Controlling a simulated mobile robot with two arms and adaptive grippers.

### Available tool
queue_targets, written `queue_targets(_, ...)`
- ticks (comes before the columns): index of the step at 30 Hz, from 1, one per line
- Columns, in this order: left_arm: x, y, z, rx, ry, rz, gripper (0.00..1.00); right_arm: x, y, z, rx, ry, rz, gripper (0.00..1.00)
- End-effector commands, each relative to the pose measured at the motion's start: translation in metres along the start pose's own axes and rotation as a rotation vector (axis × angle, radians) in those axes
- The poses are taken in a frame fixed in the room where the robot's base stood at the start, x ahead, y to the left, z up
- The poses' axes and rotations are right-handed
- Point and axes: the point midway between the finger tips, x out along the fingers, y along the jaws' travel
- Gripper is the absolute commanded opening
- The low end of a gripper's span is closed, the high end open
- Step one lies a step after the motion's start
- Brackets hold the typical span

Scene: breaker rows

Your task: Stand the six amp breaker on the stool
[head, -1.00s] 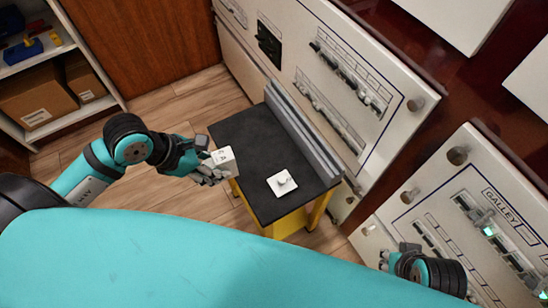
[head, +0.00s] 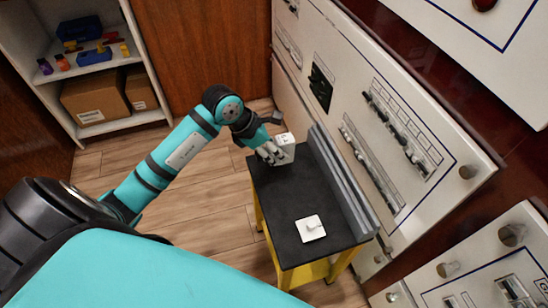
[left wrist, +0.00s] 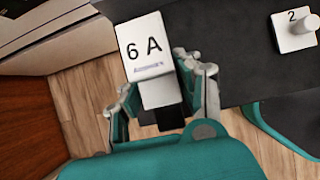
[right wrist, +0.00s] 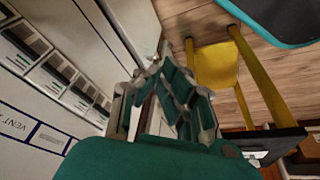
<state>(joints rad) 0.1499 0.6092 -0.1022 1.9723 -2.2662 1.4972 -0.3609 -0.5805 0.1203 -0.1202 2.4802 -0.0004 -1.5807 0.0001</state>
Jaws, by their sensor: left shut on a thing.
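The six amp breaker is a white block (head: 285,147) marked "6 A" in the left wrist view (left wrist: 146,52). My left gripper (head: 271,154) is shut on it; its fingers also flank the block in the left wrist view (left wrist: 160,100). The breaker appears at the far end of the stool's black top (head: 278,205); I cannot tell whether it touches. The stool has yellow legs. My right gripper (right wrist: 160,95) shows only in the right wrist view, beside a panel and yellow stool legs; its finger gap is unclear.
A white square piece with a knob (head: 311,228), marked "2" in the left wrist view (left wrist: 295,33), sits on the stool top. A grey ridged strip (head: 343,185) runs along its panel side. Breaker panels (head: 390,125) rise at right. Shelves (head: 95,75) stand at left.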

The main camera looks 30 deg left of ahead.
Motion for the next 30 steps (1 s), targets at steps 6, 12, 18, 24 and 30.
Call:
queue_targets(6, 0.023, -0.001, -0.013, -0.003, 0.000, -0.003, 0.00, 0.008, 0.000, 0.003, 0.000, 0.000, 0.000, 0.00)
queue_targets(12, 0.030, 0.001, -0.017, 0.001, -0.001, 0.002, 0.00, 0.009, -0.001, -0.003, -0.001, 0.027, -0.001, 0.00)
queue_targets(18, 0.031, 0.001, -0.018, 0.001, 0.000, 0.001, 0.00, 0.010, -0.001, -0.003, -0.001, 0.028, -0.001, 0.00)
queue_targets(24, 0.031, 0.000, -0.018, 0.000, 0.001, 0.000, 0.51, 0.010, -0.001, -0.007, -0.002, 0.043, -0.002, 0.00)
queue_targets(30, 0.031, 0.000, -0.018, 0.000, 0.001, 0.000, 0.57, 0.010, -0.001, -0.007, -0.002, 0.043, -0.002, 0.00)
